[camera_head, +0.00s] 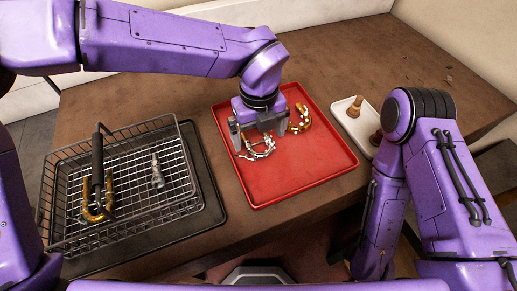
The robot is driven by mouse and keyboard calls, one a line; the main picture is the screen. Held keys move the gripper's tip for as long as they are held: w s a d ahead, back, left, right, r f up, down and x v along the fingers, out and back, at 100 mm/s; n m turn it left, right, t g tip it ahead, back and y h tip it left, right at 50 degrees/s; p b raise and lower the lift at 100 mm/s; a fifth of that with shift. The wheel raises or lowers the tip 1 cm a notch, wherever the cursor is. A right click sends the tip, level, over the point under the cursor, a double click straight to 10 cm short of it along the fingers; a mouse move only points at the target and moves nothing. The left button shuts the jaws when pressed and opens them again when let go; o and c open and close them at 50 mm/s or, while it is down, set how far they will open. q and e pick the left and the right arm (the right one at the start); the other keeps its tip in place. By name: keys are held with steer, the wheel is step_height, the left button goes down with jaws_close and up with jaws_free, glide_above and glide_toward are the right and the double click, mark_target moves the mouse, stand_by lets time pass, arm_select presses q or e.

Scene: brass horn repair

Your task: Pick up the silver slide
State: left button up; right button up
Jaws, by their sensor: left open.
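The silver slide (262,153) is a shiny U-shaped piece lying in the red tray (310,178), towards its left side. My left gripper (261,146) is open and points down directly over it, with one finger at each side of the slide's upper part. The gripper hides some of the slide, and I cannot tell if the fingers touch it. A brass slide (301,119) lies in the same tray, just right of the gripper. My right arm is folded at the right, and its gripper is not visible.
A white tray (342,112) with brown pieces sits right of the red tray. The table's back is mostly clear.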

arm_select(q)
steer(key=shift+w+f, duration=0.2)
steer(key=shift+f, duration=0.45)
steer(key=shift+w+f, duration=0.2)
steer(key=shift+f, duration=0.4)
steer(key=shift+s+r, duration=0.2)
steer(key=shift+r, duration=0.05)
steer(key=shift+s+r, duration=0.1)
steer(key=shift+s, duration=0.1)
steer(key=shift+c, duration=1.2)
steer(key=c, duration=0.5)
steer(key=shift+w, duration=0.1)
steer(key=c, duration=0.4)
arm_select(e)
steer(key=shift+w+f, duration=0.1)
steer(key=shift+f, duration=0.65)
